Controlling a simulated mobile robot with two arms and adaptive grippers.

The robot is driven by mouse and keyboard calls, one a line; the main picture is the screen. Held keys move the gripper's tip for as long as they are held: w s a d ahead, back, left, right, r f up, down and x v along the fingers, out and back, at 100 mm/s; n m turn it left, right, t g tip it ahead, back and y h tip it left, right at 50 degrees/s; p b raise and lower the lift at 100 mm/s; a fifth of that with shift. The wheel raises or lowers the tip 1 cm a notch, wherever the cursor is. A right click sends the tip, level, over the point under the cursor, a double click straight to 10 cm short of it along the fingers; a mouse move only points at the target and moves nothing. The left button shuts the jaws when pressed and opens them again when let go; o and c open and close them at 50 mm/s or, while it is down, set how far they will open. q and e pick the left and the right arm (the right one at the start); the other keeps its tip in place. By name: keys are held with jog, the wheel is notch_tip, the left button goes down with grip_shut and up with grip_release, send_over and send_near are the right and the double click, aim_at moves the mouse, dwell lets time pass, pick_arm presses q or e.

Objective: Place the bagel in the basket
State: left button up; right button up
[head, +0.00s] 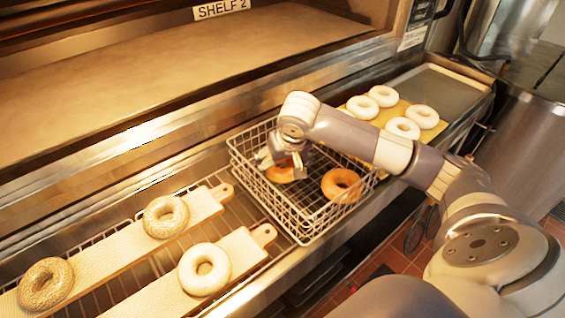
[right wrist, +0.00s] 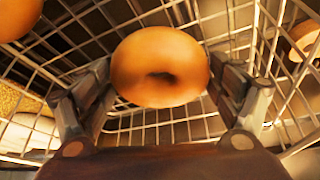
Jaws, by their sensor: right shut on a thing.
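The wire basket (head: 306,222) sits in the middle of the head view. My right gripper (head: 287,165) reaches down into it from above and is shut on a browned bagel (head: 281,174). In the right wrist view this bagel (right wrist: 160,68) sits between the two fingers of the gripper (right wrist: 160,95), with the basket's wire mesh (right wrist: 215,128) around it. A second browned bagel (head: 341,185) lies in the right part of the basket. The gripper partly hides the held bagel in the head view, and I cannot tell whether it touches the basket floor. My left gripper is not in view.
Left of the basket, wooden boards (head: 118,252) carry a seeded bagel (head: 45,284), a pale seeded bagel (head: 166,217) and a plain pale bagel (head: 204,269). Several white bagels (head: 402,128) lie on a yellow surface at the right. An oven shelf (head: 180,70) is behind.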

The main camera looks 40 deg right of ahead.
jog(key=o, duration=1)
jog(key=shift+c, duration=0.2)
jog(key=shift+r+p, duration=0.15)
jog(key=shift+p, duration=0.15)
jog(key=b+v, duration=0.1)
jog(key=v, duration=1.1)
